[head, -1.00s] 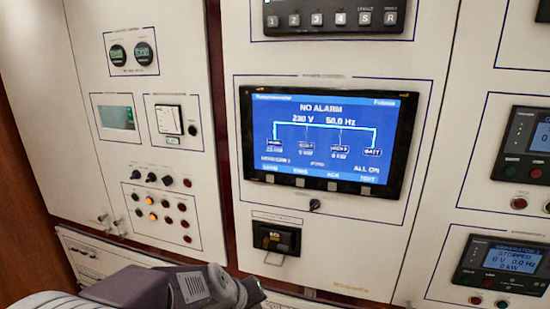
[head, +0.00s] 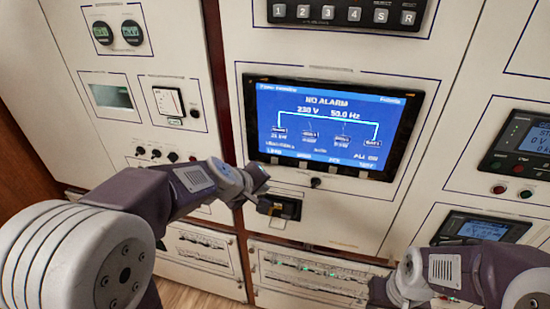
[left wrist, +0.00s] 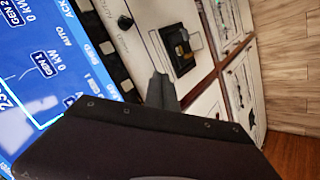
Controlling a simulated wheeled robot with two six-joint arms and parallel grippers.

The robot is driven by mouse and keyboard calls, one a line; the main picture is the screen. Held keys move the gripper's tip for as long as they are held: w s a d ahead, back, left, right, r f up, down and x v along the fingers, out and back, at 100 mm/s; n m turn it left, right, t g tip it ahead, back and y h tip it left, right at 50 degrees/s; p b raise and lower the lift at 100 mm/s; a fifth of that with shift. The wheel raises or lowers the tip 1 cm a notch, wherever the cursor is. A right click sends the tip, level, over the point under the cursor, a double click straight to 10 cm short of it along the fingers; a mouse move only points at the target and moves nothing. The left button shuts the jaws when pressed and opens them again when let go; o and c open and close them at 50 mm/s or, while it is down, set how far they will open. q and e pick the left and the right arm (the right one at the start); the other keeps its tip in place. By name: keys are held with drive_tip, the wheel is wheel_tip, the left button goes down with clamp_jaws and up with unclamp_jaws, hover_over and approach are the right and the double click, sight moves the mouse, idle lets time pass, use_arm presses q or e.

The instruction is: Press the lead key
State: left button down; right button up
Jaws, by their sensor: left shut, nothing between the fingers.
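The panel display (head: 330,122) reads NO ALARM and has a row of grey keys along its lower edge. The leftmost key (head: 274,159), under a blurred label that seems to read LEAD, is just above my left gripper. My left gripper (head: 264,205) is shut and empty, in front of the panel below the display's lower left corner. In the left wrist view its fingers (left wrist: 160,88) point toward the panel, beside the key strip (left wrist: 108,52). No contact with a key can be seen. My right arm shows at the lower right, its fingers unclear.
A black socket-like unit (head: 287,208) is right by the left gripper. A small knob (head: 316,183) sits below the display. A row of numbered buttons (head: 340,14) is above, and generator controllers (head: 520,142) are at right.

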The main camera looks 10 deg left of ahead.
sight(275, 161)
use_arm(q)
drive_tip(key=w+p, duration=0.2)
drive_tip(key=w, duration=0.7)
drive_tip(key=shift+p, duration=0.3)
idle(1.7)
drive_tip(key=shift+w, duration=0.4)
